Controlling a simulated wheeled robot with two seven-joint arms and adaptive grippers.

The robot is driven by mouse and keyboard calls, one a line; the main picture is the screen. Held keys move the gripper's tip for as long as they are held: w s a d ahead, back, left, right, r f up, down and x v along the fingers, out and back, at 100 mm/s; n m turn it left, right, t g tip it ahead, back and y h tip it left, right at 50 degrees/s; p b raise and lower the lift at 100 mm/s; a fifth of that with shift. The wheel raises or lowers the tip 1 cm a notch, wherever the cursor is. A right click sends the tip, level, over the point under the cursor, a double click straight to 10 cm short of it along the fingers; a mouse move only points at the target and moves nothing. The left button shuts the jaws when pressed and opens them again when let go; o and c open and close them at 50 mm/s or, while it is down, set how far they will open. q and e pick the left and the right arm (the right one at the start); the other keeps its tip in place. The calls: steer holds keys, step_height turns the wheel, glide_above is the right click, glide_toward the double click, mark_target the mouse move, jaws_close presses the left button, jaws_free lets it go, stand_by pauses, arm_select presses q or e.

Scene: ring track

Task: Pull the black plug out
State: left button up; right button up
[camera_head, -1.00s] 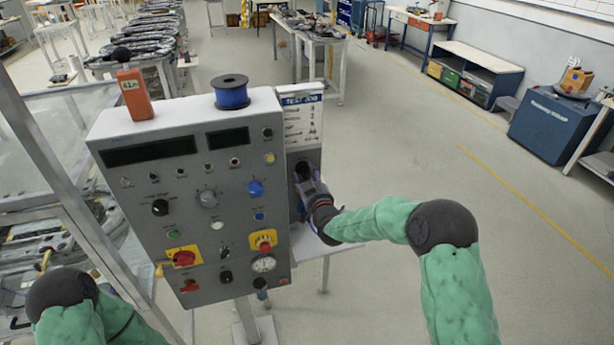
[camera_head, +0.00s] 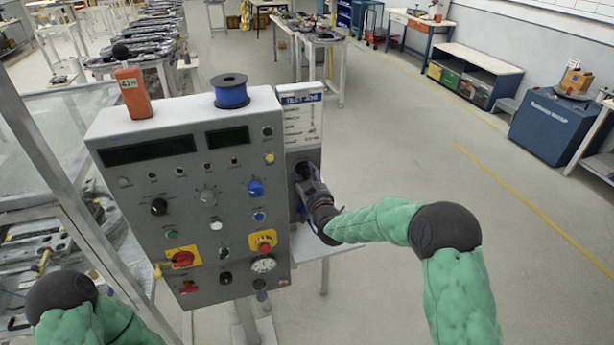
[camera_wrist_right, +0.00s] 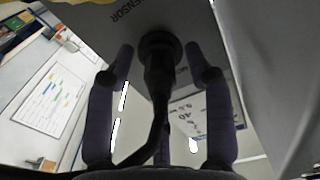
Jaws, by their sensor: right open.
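The black plug (camera_wrist_right: 160,65) sits in a round socket on the grey side panel in the right wrist view. A black cable runs down from it. In the head view the plug (camera_head: 303,172) shows as a dark shape on the panel under the printed sheet, partly hidden by my gripper. My right gripper (camera_head: 308,185) is at the plug. In the right wrist view its two fingers (camera_wrist_right: 160,75) stand apart, one on each side of the plug, with gaps between. Of my left arm, only the elbow region shows at the lower left; its gripper is out of view.
The grey control panel (camera_head: 180,230) with knobs and red switches stands left of my right gripper. A blue spool (camera_head: 231,92) and an orange meter (camera_head: 134,95) rest on its top. The floor (camera_head: 400,120) to the right is clear.

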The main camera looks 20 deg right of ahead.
steer(key=shift+b, duration=0.4)
jaws_close()
steer(key=shift+s, duration=0.1)
steer(key=shift+s+d+b, duration=0.1)
steer(key=shift+s+b, duration=0.45)
steer(key=shift+s, duration=2.35)
